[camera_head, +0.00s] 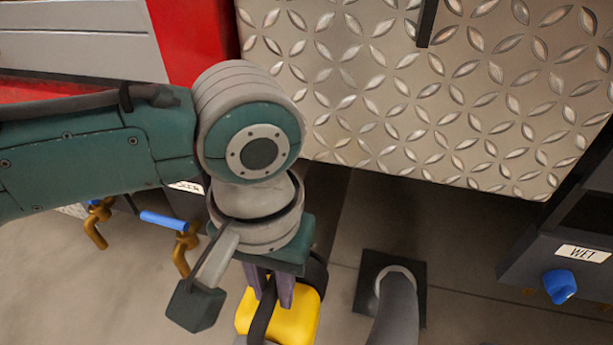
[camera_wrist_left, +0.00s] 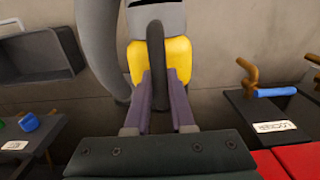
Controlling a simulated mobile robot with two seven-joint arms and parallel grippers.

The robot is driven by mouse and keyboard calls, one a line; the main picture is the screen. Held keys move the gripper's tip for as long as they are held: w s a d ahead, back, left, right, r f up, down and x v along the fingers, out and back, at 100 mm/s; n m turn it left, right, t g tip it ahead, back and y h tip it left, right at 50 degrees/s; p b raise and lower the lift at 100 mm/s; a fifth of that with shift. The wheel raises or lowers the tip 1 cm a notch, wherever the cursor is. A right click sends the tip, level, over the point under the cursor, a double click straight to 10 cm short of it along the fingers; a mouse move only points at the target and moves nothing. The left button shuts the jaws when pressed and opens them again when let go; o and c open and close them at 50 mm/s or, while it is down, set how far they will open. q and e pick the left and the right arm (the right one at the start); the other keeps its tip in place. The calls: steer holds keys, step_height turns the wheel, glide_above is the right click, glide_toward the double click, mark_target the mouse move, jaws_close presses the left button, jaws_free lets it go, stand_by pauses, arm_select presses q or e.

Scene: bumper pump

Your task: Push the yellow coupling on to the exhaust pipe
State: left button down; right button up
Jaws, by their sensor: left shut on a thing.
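The yellow coupling (camera_head: 301,317) is at the bottom of the head view, partly cut off, with a black strap-like handle over it. It also shows in the left wrist view (camera_wrist_left: 178,58), below a light grey collar (camera_wrist_left: 155,20). My left gripper (camera_head: 271,292) has purple fingers. In the left wrist view its fingertips (camera_wrist_left: 160,103) are shut on the black handle, in front of the yellow body. A grey pipe (camera_head: 395,312) rises from a dark floor plate, apart from and right of the coupling. I cannot tell whether the coupling touches any pipe end.
A diamond-plate metal surface (camera_head: 430,100) fills the upper right. Brass taps, one with a blue lever (camera_head: 164,221), stand left of my gripper. A dark box with a WET label (camera_head: 582,253) and blue knob (camera_head: 559,285) is at the right.

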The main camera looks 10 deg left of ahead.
arm_select(q)
steer(key=shift+w+r, duration=0.1)
steer(key=shift+w, duration=0.3)
stand_by(0.5)
steer(key=shift+p, duration=0.3)
steer(key=shift+p, duration=0.35)
steer(key=shift+d+p, duration=0.1)
steer(key=shift+p, duration=0.3)
stand_by(0.6)
steer(key=shift+w, duration=0.4)
stand_by(0.7)
steer(key=shift+w+b, duration=0.1)
steer(key=shift+b, duration=0.25)
